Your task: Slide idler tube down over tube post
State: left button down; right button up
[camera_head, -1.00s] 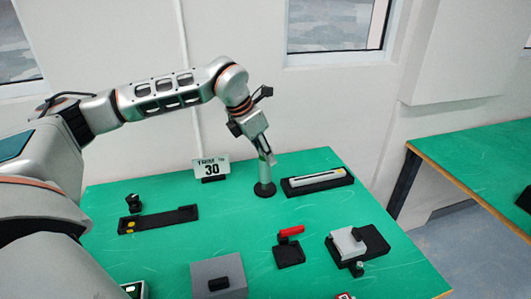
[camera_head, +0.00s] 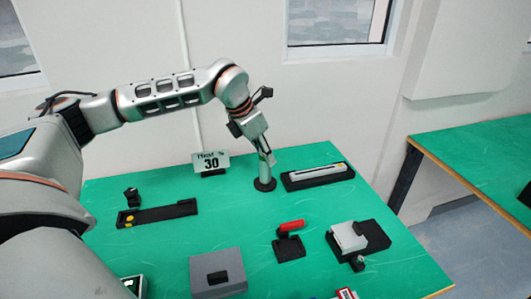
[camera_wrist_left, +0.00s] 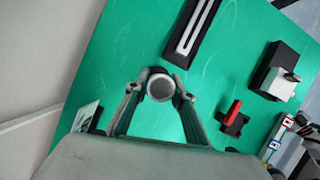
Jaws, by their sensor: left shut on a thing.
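The grey idler tube (camera_head: 264,172) stands upright over the round black base of the tube post (camera_head: 265,185) at the back of the green table. The post's shaft is not visible, and I cannot tell whether the tube touches the base. My left gripper (camera_head: 265,157) is shut on the tube from above. In the left wrist view the tube's round pale end (camera_wrist_left: 160,88) sits between the two fingers of my left gripper (camera_wrist_left: 158,95). My right gripper is not in view.
A black holder with a long white bar (camera_head: 318,173) lies just right of the post. A "30" sign (camera_head: 211,162) stands to its left. A black tray (camera_head: 157,214), a grey box (camera_head: 218,272), a red-handled part (camera_head: 291,226) and a white block (camera_head: 348,237) stand nearer.

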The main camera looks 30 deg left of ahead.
pick_arm(q)
jog(key=shift+f, duration=0.35)
jog(key=c, duration=1.6)
grip_release()
jog(key=shift+c, duration=0.2)
jog(key=v, duration=1.2)
